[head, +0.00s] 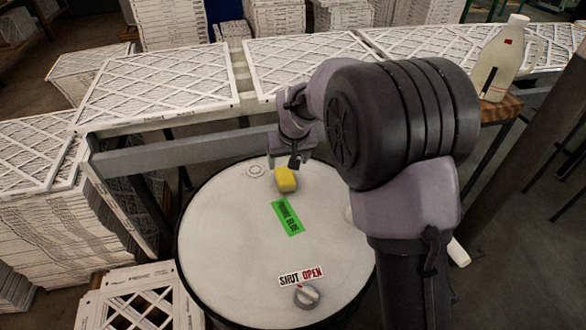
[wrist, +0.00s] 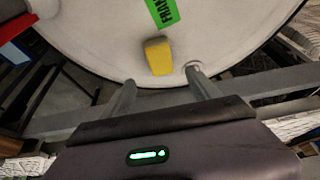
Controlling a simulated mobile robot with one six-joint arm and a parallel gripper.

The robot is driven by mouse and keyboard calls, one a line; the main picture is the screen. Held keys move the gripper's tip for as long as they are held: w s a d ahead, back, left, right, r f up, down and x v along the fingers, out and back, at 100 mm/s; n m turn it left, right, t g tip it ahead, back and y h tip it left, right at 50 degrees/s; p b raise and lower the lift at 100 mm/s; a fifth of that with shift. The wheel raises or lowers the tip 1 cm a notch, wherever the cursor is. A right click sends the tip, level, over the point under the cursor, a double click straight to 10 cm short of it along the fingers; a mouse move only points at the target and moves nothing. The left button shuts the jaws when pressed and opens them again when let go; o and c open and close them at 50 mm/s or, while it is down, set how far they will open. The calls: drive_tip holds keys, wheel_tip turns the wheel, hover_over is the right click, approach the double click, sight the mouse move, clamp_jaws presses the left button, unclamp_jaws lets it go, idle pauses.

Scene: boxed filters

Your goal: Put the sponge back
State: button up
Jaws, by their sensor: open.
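The yellow sponge (head: 285,179) lies on the pale round drum lid (head: 225,235), near its far edge. It also shows in the wrist view (wrist: 157,57), just beyond and between my two fingertips. My gripper (head: 291,160) is over the far part of the lid, close to the sponge. In the wrist view my gripper (wrist: 160,77) has its fingers spread wide, with nothing between them. I cannot tell whether a finger touches the sponge. A green label (head: 288,217) lies on the lid in front of the sponge.
A round bung (head: 255,170) is left of the sponge. A grey knob (head: 306,296) and a "SHUT OPEN" label (head: 301,276) are on the lid's near part. A grey rail (head: 190,150) and boxed filters (head: 160,75) stand behind. A white jug (head: 503,60) stands on a wooden board (head: 500,108).

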drive_tip(key=s+d+r+m, duration=0.2)
drive_tip(key=s+d+r, duration=0.2)
drive_tip(key=s+r, duration=0.4)
drive_tip(key=s+d+r+m, duration=0.2)
drive_tip(key=s+d+r, duration=0.1)
drive_tip(key=s+r, duration=0.55)
drive_tip(key=s+d+f+m+t+y, duration=0.1)
drive_tip(key=s+f+m, duration=0.1)
drive_tip(key=s, duration=1.5)
drive_tip(key=shift+s+d+f+m, duration=0.15)
drive_tip(key=shift+s+m, duration=0.15)
drive_tip(key=shift+s, duration=0.1)
drive_tip(key=shift+f+b, duration=0.8)
drive_tip(key=shift+b, duration=0.05)
